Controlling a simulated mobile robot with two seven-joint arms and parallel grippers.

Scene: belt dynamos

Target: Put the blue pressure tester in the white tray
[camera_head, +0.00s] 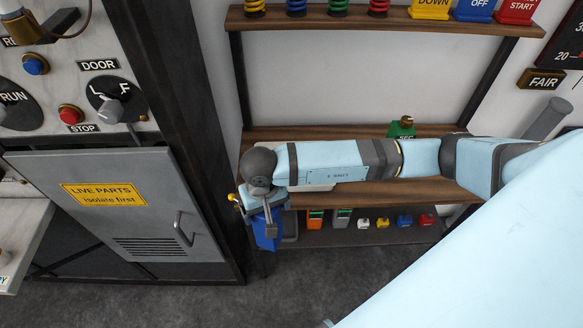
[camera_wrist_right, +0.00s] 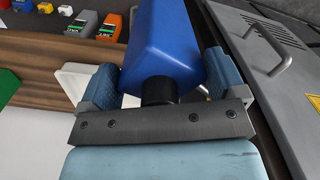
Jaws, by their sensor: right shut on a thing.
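The blue pressure tester (camera_wrist_right: 165,40) is between the blue fingers of my right gripper (camera_wrist_right: 163,82), which is shut on it. Its black neck (camera_wrist_right: 158,90) shows close to the palm. In the head view the tester (camera_head: 267,233) hangs below my right gripper (camera_head: 263,208), in front of the shelf unit's left end. A white tray (camera_wrist_right: 72,78) shows on the wooden shelf in the right wrist view, partly hidden behind a finger. In the head view my forearm covers most of the tray, with a pale edge (camera_head: 325,187) showing below it. My left gripper is out of view.
A green block (camera_head: 402,130) with a brass top stands on the middle shelf (camera_head: 360,133). The lower shelf holds orange (camera_head: 315,219) and grey (camera_head: 343,218) devices and several small coloured blocks. A grey cabinet door (camera_head: 120,205) with a handle is close on the left.

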